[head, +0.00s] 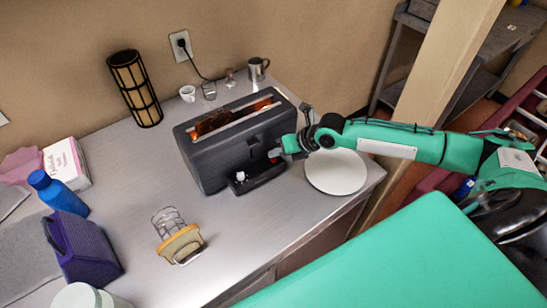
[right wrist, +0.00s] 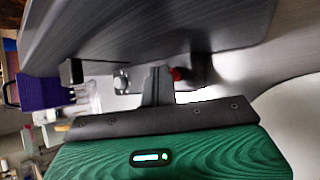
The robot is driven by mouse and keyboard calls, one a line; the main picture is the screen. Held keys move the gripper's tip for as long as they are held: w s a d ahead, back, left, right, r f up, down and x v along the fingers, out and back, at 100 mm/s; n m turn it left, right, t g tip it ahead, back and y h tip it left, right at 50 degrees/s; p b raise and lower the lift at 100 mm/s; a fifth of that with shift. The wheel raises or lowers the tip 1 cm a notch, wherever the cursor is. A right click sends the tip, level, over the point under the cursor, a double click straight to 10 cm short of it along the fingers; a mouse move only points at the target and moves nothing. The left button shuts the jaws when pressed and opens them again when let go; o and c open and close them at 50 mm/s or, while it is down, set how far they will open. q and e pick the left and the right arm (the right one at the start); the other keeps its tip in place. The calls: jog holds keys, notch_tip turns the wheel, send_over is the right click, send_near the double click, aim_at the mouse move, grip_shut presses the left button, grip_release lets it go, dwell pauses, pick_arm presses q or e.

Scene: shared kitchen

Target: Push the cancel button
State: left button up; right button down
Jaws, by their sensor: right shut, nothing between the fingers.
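A dark grey toaster (head: 215,165) stands on the metal counter, with browned bread and an orange glow in its long top slot. It fills the top of the right wrist view (right wrist: 150,30). A small red button (right wrist: 178,74) shows on its control side, just right of my fingertips in the right wrist view. A light knob (right wrist: 121,82) is left of them. My right gripper (head: 284,150) is shut and empty, close to the toaster's control side near the red button. Whether it touches the button I cannot tell. My left gripper is out of view.
A white plate (head: 336,172) lies under my right forearm. A rack with bread (head: 180,243) stands in front of the toaster. A blue bottle (head: 58,190) and purple container (head: 82,247) stand at left; cups and a metal mug (head: 257,69) are behind. The counter between is clear.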

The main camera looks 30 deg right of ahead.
notch_tip(320, 180, up, 6)
jog(key=p, duration=0.3)
jog(key=shift+p, duration=0.4)
dwell(0.7)
